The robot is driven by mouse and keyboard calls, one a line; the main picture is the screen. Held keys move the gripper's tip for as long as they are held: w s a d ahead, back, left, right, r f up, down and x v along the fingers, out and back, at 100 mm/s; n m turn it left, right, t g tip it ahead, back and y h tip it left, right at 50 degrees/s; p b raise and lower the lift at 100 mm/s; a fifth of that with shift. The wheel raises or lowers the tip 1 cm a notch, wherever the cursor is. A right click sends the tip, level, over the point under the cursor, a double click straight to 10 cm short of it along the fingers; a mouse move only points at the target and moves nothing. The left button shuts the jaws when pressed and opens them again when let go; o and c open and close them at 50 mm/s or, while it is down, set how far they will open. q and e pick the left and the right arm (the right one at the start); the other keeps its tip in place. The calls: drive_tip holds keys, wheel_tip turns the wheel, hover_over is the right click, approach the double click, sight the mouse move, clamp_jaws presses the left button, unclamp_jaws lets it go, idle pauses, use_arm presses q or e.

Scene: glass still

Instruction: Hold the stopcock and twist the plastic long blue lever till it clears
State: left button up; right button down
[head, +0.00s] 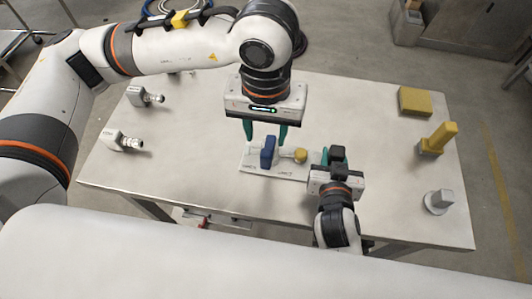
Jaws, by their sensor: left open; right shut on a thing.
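The stopcock (286,156) lies on a white plate on the table, with a yellow round part (300,155) at its right. Its blue lever (268,151) stands upright at the left of it. My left gripper (265,136) is open, its teal fingers pointing down just behind and above the blue lever, one to each side; contact cannot be told. My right gripper (324,157) is shut at the right end of the stopcock. Its own body hides most of its fingers and the place where it grips.
The white table (400,200) has two metal fittings (148,97) (125,141) at the left. A yellow block (415,101), a yellow upright piece (440,137) and a grey-white piece (438,202) stand at the right. Table between is clear.

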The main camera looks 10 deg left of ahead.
sight(266, 153)
use_arm(q)
wheel_tip(266, 153, down, 9)
drive_tip(key=shift+f, duration=0.15)
drive_tip(key=shift+c, duration=0.5)
clamp_jaws()
